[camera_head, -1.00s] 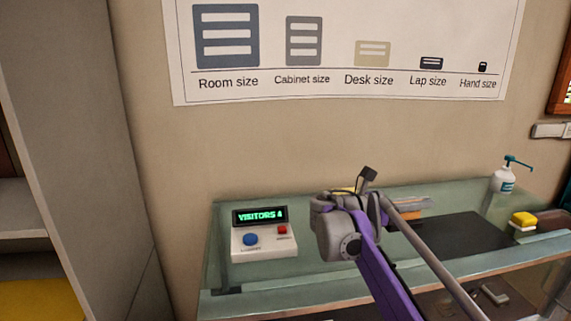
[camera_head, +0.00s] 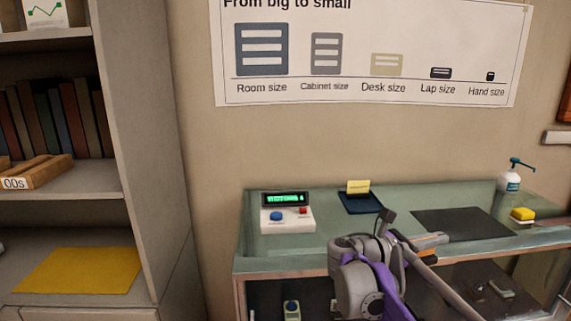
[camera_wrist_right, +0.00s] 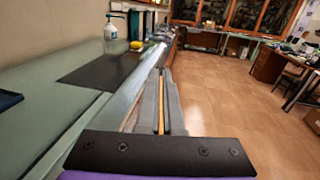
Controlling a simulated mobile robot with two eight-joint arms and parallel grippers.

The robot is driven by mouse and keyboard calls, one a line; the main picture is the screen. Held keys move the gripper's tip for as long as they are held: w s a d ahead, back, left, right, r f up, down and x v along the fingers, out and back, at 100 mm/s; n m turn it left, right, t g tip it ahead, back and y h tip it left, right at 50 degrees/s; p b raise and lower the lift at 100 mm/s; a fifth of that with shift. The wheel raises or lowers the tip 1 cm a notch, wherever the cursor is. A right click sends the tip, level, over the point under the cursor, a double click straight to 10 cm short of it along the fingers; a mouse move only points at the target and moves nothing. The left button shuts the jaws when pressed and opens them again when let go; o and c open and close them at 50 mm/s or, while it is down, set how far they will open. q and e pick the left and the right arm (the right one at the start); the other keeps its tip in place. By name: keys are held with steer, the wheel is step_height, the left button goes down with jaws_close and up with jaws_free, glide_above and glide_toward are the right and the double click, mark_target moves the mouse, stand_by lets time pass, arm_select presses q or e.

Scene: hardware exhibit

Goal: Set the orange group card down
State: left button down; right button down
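My right gripper (camera_head: 428,243) is in front of the glass-topped counter (camera_head: 340,240), near its front edge. Its fingers (camera_wrist_right: 161,102) are shut on the orange group card (camera_wrist_right: 161,118), which shows edge-on as a thin orange strip in the right wrist view. In the head view only a small orange part of the card (camera_head: 432,238) shows beside the fingers. The card is held up, not resting on a surface. My left gripper is in neither view.
On the counter are a visitor counter device (camera_head: 287,218), a dark blue pad (camera_head: 360,204), a black mat (camera_head: 462,225), a pump bottle (camera_head: 510,180) and a yellow sponge-like block (camera_head: 522,213).

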steer(key=s+a+f+n+t+y, duration=0.1)
steer(key=a+f+n+t+y, duration=0.35)
steer(key=f, duration=0.45)
steer(key=a+f+n+t+y, duration=0.3)
steer(key=a+f+t, duration=0.15)
steer(key=f, duration=0.45)
steer(key=s+a+f+n+t+y, duration=0.1)
steer(key=a+f+n+t+y, duration=0.25)
steer(key=a+f, duration=0.45)
step_height(320, 180, up, 6)
steer(key=w+d+y+p, duration=0.1)
steer(key=p, duration=0.6)
steer(key=shift+w+d+r+n, duration=0.15)
steer(key=shift+w+d+n, duration=0.15)
steer(key=shift+d, duration=0.1)
steer(key=shift+d, duration=0.1)
